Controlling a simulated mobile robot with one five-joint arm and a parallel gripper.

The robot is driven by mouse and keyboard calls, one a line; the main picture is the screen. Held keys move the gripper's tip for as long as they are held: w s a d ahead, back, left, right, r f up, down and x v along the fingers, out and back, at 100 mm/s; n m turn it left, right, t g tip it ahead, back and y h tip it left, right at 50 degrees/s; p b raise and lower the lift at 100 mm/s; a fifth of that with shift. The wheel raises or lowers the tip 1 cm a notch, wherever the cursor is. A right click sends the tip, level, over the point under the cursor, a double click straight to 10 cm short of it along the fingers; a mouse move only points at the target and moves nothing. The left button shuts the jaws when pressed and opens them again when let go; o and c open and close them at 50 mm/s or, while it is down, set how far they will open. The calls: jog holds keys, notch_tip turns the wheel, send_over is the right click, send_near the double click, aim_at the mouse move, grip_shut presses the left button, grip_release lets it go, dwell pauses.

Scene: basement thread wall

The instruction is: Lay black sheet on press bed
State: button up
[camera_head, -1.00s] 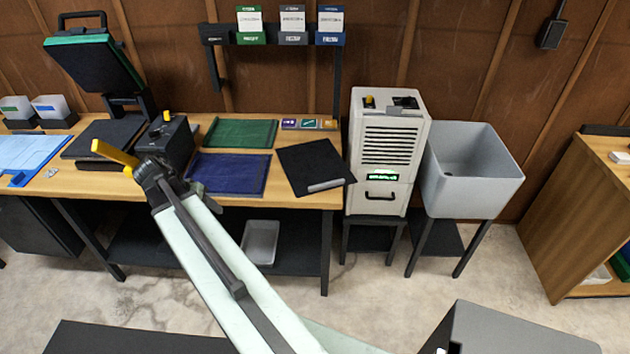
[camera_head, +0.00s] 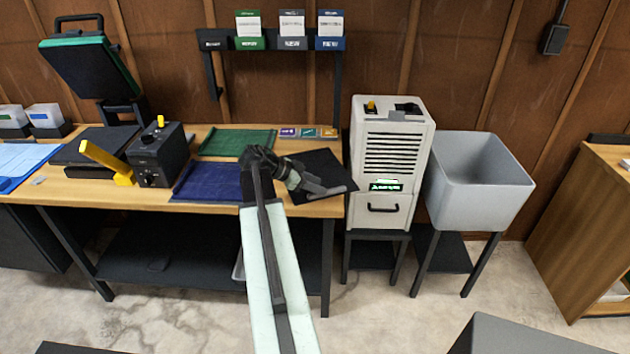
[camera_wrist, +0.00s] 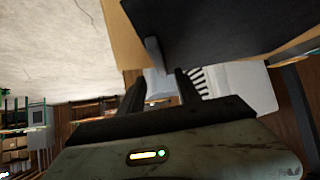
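The black sheet (camera_head: 322,165) lies flat at the right end of the workbench, with a grey strip (camera_head: 328,191) along its front edge. My gripper (camera_head: 308,185) is over the sheet's left front part, near the strip. In the wrist view the two fingers (camera_wrist: 160,78) are apart. The grey strip (camera_wrist: 154,53) lies just beyond them, and the black sheet (camera_wrist: 225,28) fills the upper right. I cannot tell whether the fingers touch the strip. The press at the left has its lid (camera_head: 90,68) raised, and its dark bed (camera_head: 95,145) appears bare.
A blue sheet (camera_head: 205,182) and a green sheet (camera_head: 238,142) lie left of the black one. A black control box (camera_head: 160,155) and a yellow lever (camera_head: 104,160) stand beside the press bed. A white machine (camera_head: 390,150) and a grey sink (camera_head: 475,180) stand right of the bench.

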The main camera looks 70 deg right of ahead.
jog(key=f, duration=0.1)
jog(key=s+d+f+b, duration=0.1)
jog(key=f+b, duration=0.1)
jog(key=shift+s+d, duration=0.25)
jog(key=shift+d, duration=0.1)
jog(key=shift+s+d+f, duration=0.1)
jog(key=shift+s+d, duration=0.15)
grip_shut()
jog(key=shift+r, duration=0.2)
